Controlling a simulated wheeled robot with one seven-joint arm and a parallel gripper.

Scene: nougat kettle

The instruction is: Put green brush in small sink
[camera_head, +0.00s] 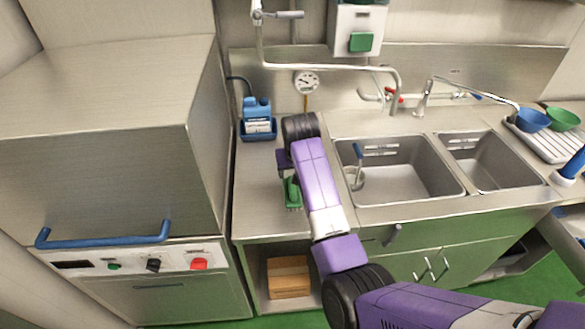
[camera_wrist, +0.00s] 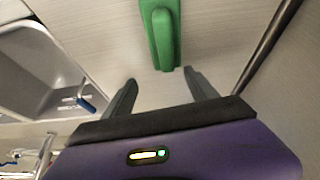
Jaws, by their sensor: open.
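The green brush (camera_head: 292,194) lies on the steel counter left of the sinks, partly covered by my arm in the head view. In the wrist view the green brush (camera_wrist: 161,32) lies just beyond my fingertips. My gripper (camera_wrist: 160,77) is open and empty, with its two fingers spread on either side of the brush's near end and apart from it. In the head view my gripper is mostly hidden by my arm. The small sink (camera_head: 490,163) is the right-hand basin, and it looks empty.
The larger sink (camera_head: 412,178) lies between the brush and the small sink, with a blue-handled item (camera_head: 357,160) in it. Faucets (camera_head: 421,108) stand behind the basins. A blue bottle (camera_head: 257,112) stands behind the brush. Bowls (camera_head: 532,119) and a drainboard (camera_head: 548,142) are at right.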

